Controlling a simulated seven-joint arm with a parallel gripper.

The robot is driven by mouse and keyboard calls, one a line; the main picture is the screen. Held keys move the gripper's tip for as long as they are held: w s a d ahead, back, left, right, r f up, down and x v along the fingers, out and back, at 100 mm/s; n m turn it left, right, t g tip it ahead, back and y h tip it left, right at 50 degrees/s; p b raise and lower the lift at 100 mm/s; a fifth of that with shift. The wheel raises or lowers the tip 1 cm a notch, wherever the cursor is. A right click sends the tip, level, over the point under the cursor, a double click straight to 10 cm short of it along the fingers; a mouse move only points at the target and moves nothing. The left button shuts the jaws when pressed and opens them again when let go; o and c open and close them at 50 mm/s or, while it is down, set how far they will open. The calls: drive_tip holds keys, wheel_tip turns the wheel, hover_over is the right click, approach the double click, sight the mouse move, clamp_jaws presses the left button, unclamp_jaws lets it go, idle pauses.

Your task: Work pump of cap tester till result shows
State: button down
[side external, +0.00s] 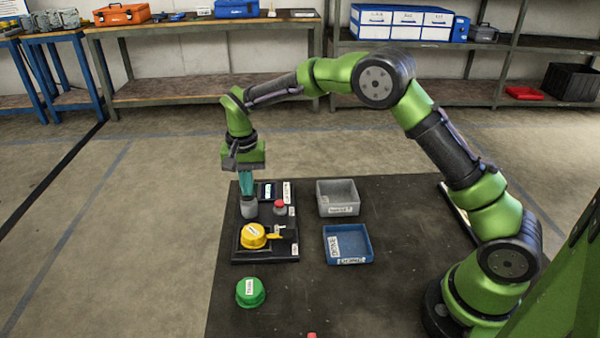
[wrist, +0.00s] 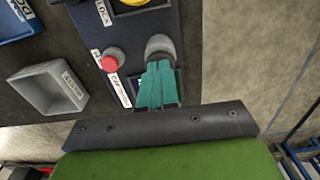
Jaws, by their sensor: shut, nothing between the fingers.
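The cap tester (side external: 289,245) is a dark base on the near-left part of the black table. It carries a grey cylindrical pump knob (side external: 249,208), a red button (side external: 280,208), a small screen (side external: 266,190) and a yellow cap (side external: 254,236) in its front seat. My gripper (side external: 247,195) points down with its teal fingers shut and empty, at the top of the grey pump. In the wrist view the fingertips (wrist: 157,66) overlap the pump (wrist: 160,46), and I cannot tell whether they touch it. The screen is mostly hidden behind the fingers there; its reading is too small to make out.
A green cap (side external: 251,292) lies on the table in front of the tester. A grey bin (side external: 338,211) and a blue tray (side external: 363,244) stand to its right. A yellow lever sticks out beside the yellow cap. The table's right front is mostly clear.

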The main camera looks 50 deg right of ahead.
drive_tip(key=shift+f, duration=0.8)
wheel_tip(320, 180, up, 14)
drive_tip(key=shift+r, duration=0.25)
idle(0.6)
drive_tip(key=s+d+r+n+t, duration=0.1)
drive_tip(key=s+t, duration=0.1)
drive_tip(key=s, duration=0.7)
drive_tip(key=s+d+r+n+t+y, duration=0.1)
drive_tip(key=s+n+t, duration=0.1)
drive_tip(key=s, duration=0.8)
drive_tip(key=s+d+r+n+t+y, duration=0.1)
drive_tip(key=s+d+n+t, duration=0.1)
drive_tip(key=s, duration=0.7)
drive_tip(key=shift+s+r+t, duration=0.25)
drive_tip(key=shift+r+t, duration=0.15)
drive_tip(key=shift+t, duration=0.2)
